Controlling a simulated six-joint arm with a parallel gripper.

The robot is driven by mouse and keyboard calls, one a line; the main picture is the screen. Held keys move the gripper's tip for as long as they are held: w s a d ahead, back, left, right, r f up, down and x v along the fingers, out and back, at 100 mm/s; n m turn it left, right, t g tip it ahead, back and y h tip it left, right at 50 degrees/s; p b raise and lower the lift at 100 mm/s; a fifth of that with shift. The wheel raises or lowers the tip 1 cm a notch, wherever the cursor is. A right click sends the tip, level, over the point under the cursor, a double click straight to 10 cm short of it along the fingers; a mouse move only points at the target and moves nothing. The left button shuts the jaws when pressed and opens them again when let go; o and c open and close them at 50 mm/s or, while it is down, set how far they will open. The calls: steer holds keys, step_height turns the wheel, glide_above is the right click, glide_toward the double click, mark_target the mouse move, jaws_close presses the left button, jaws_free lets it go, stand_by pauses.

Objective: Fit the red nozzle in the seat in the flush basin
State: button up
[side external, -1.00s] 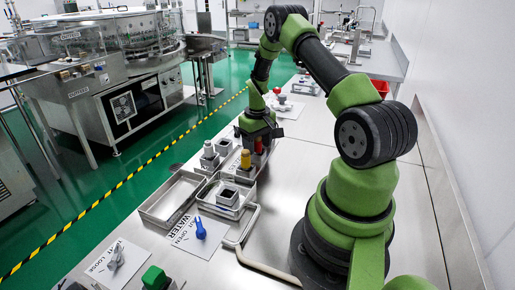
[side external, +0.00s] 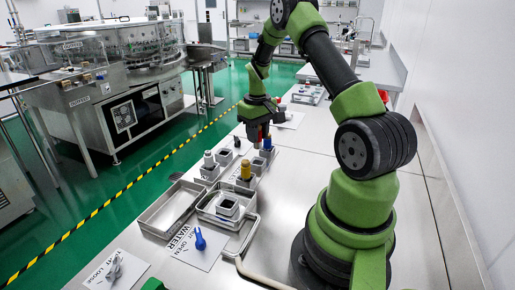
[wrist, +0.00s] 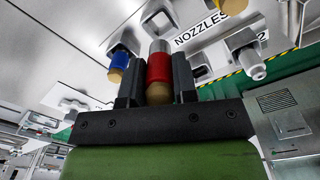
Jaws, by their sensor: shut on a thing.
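The red nozzle (wrist: 159,70) is upright between the two dark fingers of my gripper (wrist: 157,82) in the wrist view. My gripper (side external: 258,127) is shut on it and holds it above the nozzle holders in the side view, where the nozzle (side external: 256,141) is small and partly hidden by the fingers. The flush basin (side external: 207,213) is a metal tray nearer the camera, well apart from my gripper. The seat (side external: 228,206) is a square block with a dark opening inside the basin, and nothing stands in it.
A blue nozzle (side external: 267,143), a yellow nozzle (side external: 246,170) and a white nozzle (side external: 209,158) stand in holders near my gripper. An empty tray (side external: 160,225) lies left of the basin. A blue valve handle (side external: 200,238) and a bent pipe (side external: 246,240) are in front.

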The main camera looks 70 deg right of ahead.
steer(key=r, duration=0.2)
steer(key=shift+w+a+r, duration=0.15)
steer(key=shift+a+r, duration=0.1)
steer(key=shift+r, duration=0.1)
steer(key=a, duration=1.8)
steer(key=shift+f, duration=4)
steer(key=shift+f, duration=0.55)
steer(key=o, duration=1)
